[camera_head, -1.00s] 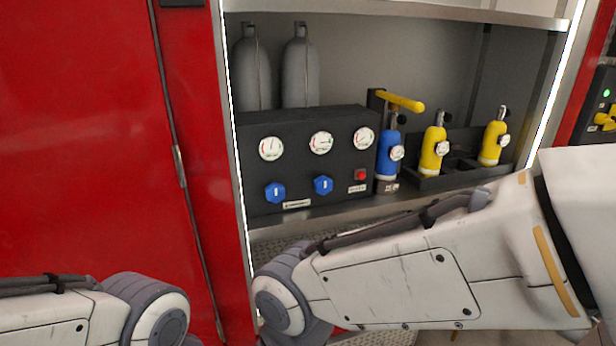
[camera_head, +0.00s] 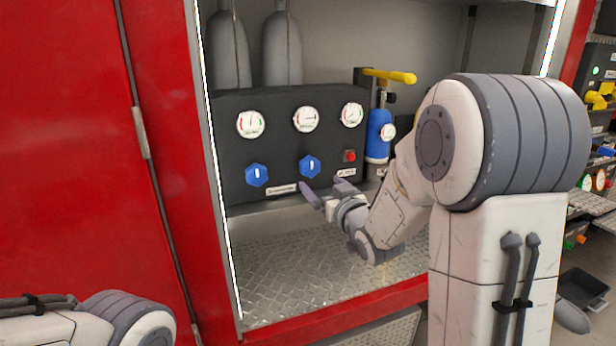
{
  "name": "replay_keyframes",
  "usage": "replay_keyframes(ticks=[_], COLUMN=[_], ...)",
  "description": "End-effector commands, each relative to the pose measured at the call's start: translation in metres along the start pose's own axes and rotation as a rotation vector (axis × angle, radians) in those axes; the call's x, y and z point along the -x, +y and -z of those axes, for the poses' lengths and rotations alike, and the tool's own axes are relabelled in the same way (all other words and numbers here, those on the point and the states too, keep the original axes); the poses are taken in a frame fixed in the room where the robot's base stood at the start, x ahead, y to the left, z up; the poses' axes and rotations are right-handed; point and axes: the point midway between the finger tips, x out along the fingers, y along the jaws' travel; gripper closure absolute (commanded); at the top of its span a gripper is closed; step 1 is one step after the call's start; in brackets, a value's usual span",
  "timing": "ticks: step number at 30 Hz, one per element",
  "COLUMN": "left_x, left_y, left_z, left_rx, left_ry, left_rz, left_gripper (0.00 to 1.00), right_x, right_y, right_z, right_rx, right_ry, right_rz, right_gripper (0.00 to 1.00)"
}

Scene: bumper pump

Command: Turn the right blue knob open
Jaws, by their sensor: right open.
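The right blue knob (camera_head: 309,166) sits on the front of a black panel (camera_head: 232,112), below the middle gauge. Its white mark stands about upright. The left blue knob (camera_head: 257,175) is to its left, with its mark also upright. My right gripper (camera_head: 324,188) is open and empty, just below and slightly right of the right knob. Its fingers point toward the panel; whether a finger touches the panel cannot be told. Only part of my left arm shows at the bottom left, and its gripper is out of view.
Three white gauges, including the middle gauge (camera_head: 306,119), sit above the knobs. A red button (camera_head: 350,156) is right of the right knob. A blue cylinder (camera_head: 378,136) with a yellow handle stands beside the panel. The metal shelf floor (camera_head: 290,270) is clear. A red door (camera_head: 70,150) is at left.

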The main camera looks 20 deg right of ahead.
Motion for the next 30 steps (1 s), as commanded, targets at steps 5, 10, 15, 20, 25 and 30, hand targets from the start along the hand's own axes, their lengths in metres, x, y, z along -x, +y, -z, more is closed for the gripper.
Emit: replay_keyframes(ticks=[5,10,15,20,25,30], left_x=[0.001,0.006,0.011,0.015,0.016,0.015], left_y=[0.0,0.001,0.001,0.001,0.001,0.001], left_z=[0.0,0.0,0.001,0.001,0.001,0.001], left_rx=[0.0,0.0,0.0,0.0,0.0,0.0], left_ry=[0.0,0.0,0.0,0.0,0.0,0.0], left_rz=[0.0,0.0,0.0,0.0,0.0,0.0], left_gripper=[1.0,1.0,1.0,1.0,1.0,1.0], right_x=[-0.011,-0.041,-0.072,-0.093,-0.103,-0.104], right_y=[0.008,0.008,0.008,0.008,0.008,0.008], right_z=[0.005,0.006,0.007,0.007,0.007,0.007], right_rx=[-0.002,-0.002,-0.002,-0.002,-0.002,-0.002], right_ry=[0.034,0.032,0.031,0.031,0.031,0.031], right_rz=[-0.005,-0.005,-0.005,-0.006,-0.006,-0.006], right_gripper=[0.04,0.04,0.04,0.04,0.04,0.04])
